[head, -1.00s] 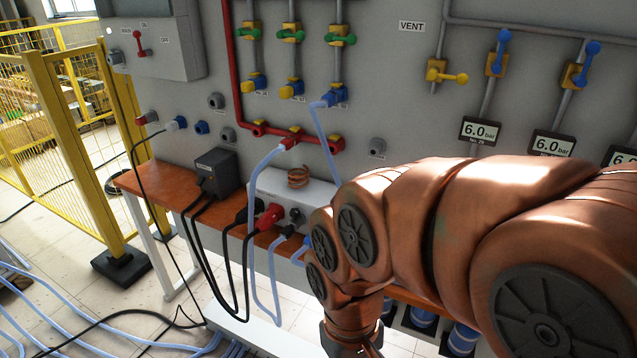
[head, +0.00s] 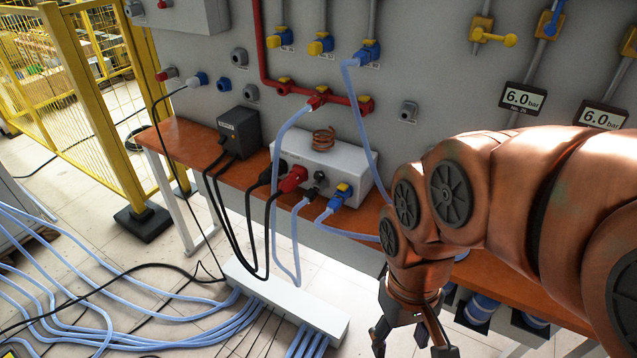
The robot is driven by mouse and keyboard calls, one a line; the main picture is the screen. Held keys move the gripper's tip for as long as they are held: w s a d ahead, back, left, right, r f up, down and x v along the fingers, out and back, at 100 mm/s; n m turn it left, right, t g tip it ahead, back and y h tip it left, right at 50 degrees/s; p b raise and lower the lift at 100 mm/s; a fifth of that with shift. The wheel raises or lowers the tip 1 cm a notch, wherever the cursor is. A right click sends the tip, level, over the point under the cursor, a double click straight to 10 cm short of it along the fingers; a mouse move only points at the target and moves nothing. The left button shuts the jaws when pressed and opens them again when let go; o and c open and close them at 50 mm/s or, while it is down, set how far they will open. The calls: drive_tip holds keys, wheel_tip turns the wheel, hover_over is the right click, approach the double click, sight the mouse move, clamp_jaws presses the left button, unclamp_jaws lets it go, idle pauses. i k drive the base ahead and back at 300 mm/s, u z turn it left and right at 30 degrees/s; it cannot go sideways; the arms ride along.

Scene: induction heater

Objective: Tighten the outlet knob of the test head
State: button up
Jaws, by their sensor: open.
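The test head looks to be the white box (head: 352,165) with a copper coil (head: 323,139) on top, on the brown bench. I cannot tell which of these is the outlet knob. My gripper (head: 411,343) is open and empty, pointing down in front of the bench, below and to the right of the box. Its fingers are apart from the box.
A black power box (head: 239,131) stands left of the test head on the bench (head: 185,150). Cables and hoses hang in front, down to a white floor duct (head: 285,304). Hoses cross the floor at left. A yellow fence (head: 95,110) stands at far left.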

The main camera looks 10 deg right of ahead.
sight(320, 177)
drive_tip(key=u, duration=2.6)
drive_tip(key=k, duration=0.4)
drive_tip(key=z, duration=0.55)
